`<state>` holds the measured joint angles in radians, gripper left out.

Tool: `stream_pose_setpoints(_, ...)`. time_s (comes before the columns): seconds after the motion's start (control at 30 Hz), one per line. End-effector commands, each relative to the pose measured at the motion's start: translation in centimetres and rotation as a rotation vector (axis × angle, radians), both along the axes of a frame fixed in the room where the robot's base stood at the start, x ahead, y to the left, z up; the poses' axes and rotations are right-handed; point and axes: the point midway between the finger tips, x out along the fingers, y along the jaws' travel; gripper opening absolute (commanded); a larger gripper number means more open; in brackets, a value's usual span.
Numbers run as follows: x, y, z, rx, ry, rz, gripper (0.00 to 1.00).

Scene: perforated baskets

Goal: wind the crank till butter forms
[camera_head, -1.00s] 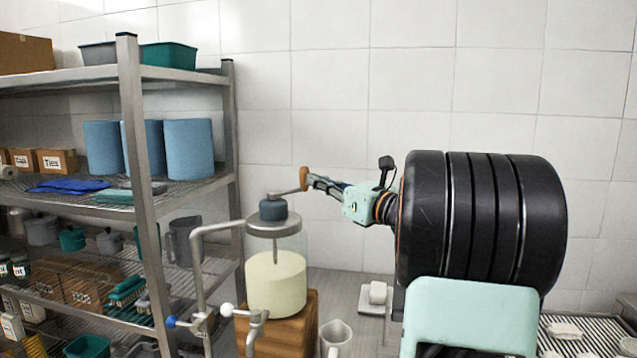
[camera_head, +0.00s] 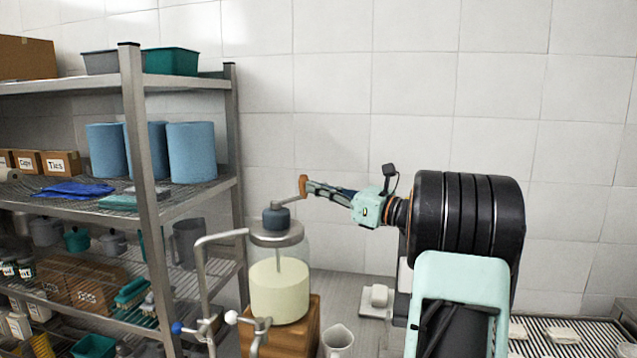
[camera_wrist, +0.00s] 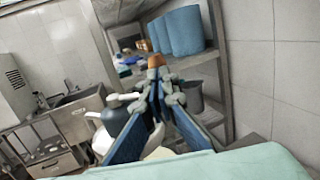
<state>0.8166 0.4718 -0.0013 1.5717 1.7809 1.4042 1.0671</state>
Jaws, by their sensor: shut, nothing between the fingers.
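The churn is a clear glass jar (camera_head: 301,252) with a metal lid and a dark blue gear housing (camera_head: 276,217), standing on a wooden block (camera_head: 292,338). Pale cream (camera_head: 280,291) fills its lower part, with a rod running down into it; no separate lump shows. The crank arm (camera_head: 290,201) points up and right to a brown knob (camera_head: 303,185). My gripper (camera_head: 310,187) reaches in from the right with its tips at the knob. In the wrist view the knob (camera_wrist: 155,60) shows just beyond my fingertips (camera_wrist: 157,76), which are together with nothing between them. Whether they touch it is unclear.
A metal shelf rack (camera_head: 147,200) with blue rolls (camera_head: 192,152) and boxes stands close on the left. A bent metal pipe (camera_head: 200,275) runs beside the jar. A white jug (camera_head: 338,340) stands right of the wooden block. The tiled wall is behind.

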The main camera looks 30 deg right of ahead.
Motion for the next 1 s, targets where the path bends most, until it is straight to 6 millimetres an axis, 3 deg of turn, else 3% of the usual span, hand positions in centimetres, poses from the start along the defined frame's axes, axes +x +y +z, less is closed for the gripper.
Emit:
stream_pose_setpoints(0.2,1.2,-0.2,0.5,0.003,0.001,0.161,0.00)
stream_pose_setpoints(0.7,4.3,1.0,0.2,0.000,-0.001,0.153,0.00)
stream_pose_setpoints(1.0,5.2,1.5,0.1,0.001,0.000,0.152,0.00)
